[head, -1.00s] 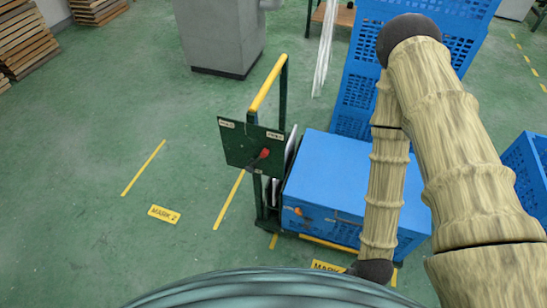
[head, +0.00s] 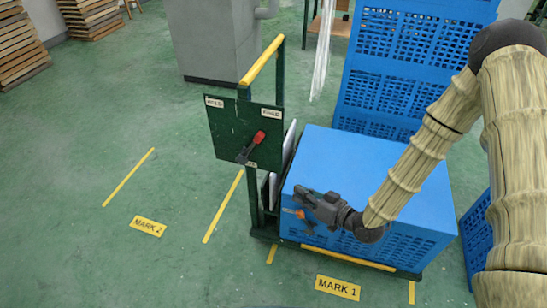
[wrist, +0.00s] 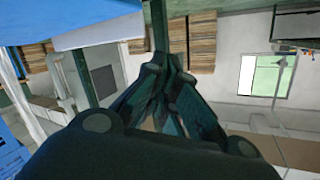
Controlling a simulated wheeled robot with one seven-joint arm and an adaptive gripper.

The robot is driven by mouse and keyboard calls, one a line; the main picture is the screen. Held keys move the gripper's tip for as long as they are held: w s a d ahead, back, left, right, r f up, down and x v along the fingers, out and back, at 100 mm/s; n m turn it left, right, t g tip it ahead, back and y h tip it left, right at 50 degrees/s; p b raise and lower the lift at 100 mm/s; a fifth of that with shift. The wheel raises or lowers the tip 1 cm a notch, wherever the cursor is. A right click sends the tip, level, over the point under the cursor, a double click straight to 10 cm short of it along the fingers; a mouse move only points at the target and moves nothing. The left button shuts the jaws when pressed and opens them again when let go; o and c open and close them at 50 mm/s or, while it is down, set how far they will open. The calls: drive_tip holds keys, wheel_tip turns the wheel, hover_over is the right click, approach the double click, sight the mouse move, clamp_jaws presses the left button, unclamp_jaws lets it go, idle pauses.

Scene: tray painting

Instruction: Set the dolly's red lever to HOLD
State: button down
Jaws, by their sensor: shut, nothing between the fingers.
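The dolly (head: 249,200) has a green upright with a yellow handle bar (head: 263,60) and a dark green lever plate (head: 228,130). The red-knobbed lever (head: 259,137) slants from low on the plate toward its upper right label (head: 271,114). Another label (head: 213,102) sits at upper left; the lettering is too small to read surely. My gripper (head: 300,196) is shut and empty, right of and below the plate, over the blue crate's near side, apart from the lever. In the wrist view my gripper's fingers (wrist: 172,66) converge; the lever is not identifiable there.
The blue crate (head: 370,165) rides on the dolly. Stacked blue crates (head: 385,100) stand behind it, with a grey cabinet (head: 210,40) at the back. Floor markings MARK 1 (head: 338,288) and MARK 2 (head: 148,226) show. Open floor lies left of the dolly.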

drive_tip(key=w+d+r+n+g+y+b, duration=0.2)
drive_tip(key=w+d+r+n+y+b, duration=0.1)
drive_tip(key=r+n+y+b, duration=0.5)
drive_tip(key=shift+r+n+g+y+b, duration=0.4)
drive_tip(key=shift+n+y+b, duration=0.2)
drive_tip(key=shift+y+b, duration=1)
drive_tip(key=shift+w, duration=0.15)
drive_tip(key=b, duration=0.4)
approach(259, 132)
drive_tip(key=x, duration=0.5)
drive_tip(key=shift+a+r+p, duration=0.1)
drive_tip(key=shift+r+p, duration=0.05)
drive_tip(key=shift+p, duration=0.3)
